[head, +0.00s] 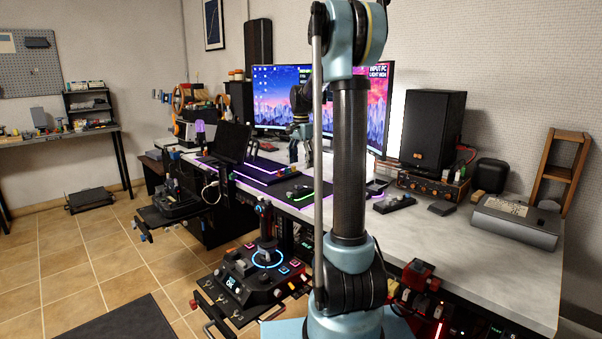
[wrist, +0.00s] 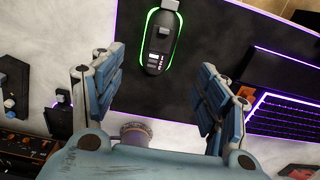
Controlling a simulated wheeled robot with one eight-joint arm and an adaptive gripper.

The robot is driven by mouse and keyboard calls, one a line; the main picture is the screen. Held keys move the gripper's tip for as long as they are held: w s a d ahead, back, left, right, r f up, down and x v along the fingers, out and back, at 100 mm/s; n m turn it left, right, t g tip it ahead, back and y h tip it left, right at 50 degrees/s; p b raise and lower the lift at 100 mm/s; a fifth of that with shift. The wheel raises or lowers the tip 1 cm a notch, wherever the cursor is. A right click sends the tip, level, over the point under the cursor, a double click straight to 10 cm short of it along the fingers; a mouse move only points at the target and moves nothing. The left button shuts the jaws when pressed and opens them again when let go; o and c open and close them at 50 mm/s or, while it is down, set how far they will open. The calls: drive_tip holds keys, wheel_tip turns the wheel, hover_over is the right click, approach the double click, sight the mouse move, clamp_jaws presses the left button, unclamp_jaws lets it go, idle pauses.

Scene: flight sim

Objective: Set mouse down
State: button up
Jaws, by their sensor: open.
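The mouse (wrist: 161,40) is dark with a green glowing rim and lies on the black desk mat (wrist: 130,90) in the wrist view. It is ahead of my gripper (wrist: 161,62), near the top of the picture, with the fingers apart on either side below it. The fingers are open and nothing shows between them. In the head view my gripper (head: 300,150) is over the desk mat, partly hidden by my arm. The mouse also shows in the head view (head: 299,190), small, near the mat's front edge.
A keyboard with purple lights (wrist: 285,112) lies right of the mouse in the wrist view. A small dark device (wrist: 60,115) is on the left. In the head view, monitors (head: 277,95) stand behind, and a speaker (head: 432,128) and grey box (head: 515,222) are to the right.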

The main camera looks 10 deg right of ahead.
drive_tip(key=s+f+n+t, duration=0.1)
drive_tip(key=s+n, duration=0.5)
drive_tip(key=s, duration=1.7)
drive_tip(key=s+d+f+n+t, duration=0.1)
drive_tip(key=s+f+n, duration=0.4)
drive_tip(key=s+f, duration=0.9)
drive_tip(key=s, duration=0.4)
